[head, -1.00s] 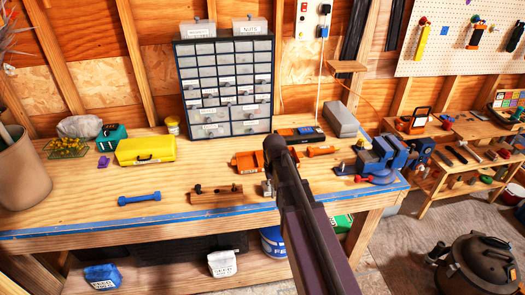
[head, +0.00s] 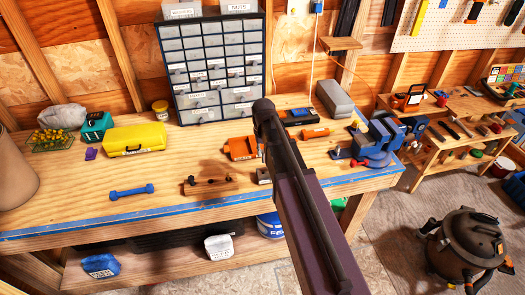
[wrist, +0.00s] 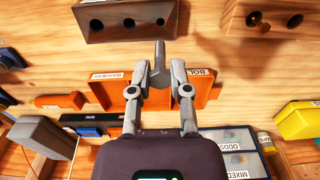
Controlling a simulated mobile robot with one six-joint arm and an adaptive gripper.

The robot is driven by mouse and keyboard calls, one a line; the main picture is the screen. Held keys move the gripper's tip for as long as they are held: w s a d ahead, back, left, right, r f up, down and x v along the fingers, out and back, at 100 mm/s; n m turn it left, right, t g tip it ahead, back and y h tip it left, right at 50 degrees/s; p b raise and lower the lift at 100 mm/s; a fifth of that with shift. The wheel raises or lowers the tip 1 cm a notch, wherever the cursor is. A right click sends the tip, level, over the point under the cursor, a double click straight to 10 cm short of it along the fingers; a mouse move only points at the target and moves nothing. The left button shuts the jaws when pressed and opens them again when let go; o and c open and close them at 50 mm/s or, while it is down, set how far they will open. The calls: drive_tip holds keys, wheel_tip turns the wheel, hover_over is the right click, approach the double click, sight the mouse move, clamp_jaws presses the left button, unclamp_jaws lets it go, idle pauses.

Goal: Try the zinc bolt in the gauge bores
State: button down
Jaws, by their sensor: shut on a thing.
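In the wrist view my gripper (wrist: 160,78) is shut on the zinc bolt (wrist: 160,54), a grey shank pointing toward the top of the picture. A dark block with three bores (wrist: 112,28) lies just beyond the bolt's tip; I cannot tell whether they touch. A second block with bores (wrist: 232,20) is to the right, with a brown headed piece standing in one bore. In the head view one wooden block (head: 222,187) shows on the bench left of my arm. My arm hides the gripper and bolt there.
Orange trays labelled washers and bolts (wrist: 205,92) lie beneath the gripper. On the bench (head: 75,200) are a yellow case (head: 135,139), a blue dumbbell-shaped thing (head: 131,192), a drawer cabinet (head: 211,70) and a blue vise (head: 380,143).

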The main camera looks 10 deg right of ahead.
sight(263, 161)
drive_tip(key=shift+f, duration=0.1)
drive_tip(key=shift+s+f+b, duration=0.1)
drive_tip(key=shift+f+b, duration=2.6)
drive_tip(key=shift+b, duration=0.15)
drive_tip(key=shift+f+b, duration=0.3)
drive_tip(key=shift+r+p, duration=0.4)
idle(0.6)
drive_tip(key=shift+a+f+b, duration=0.1)
drive_tip(key=shift+f+b, duration=0.35)
idle(0.7)
drive_tip(key=shift+r+p, duration=0.5)
idle(1.9)
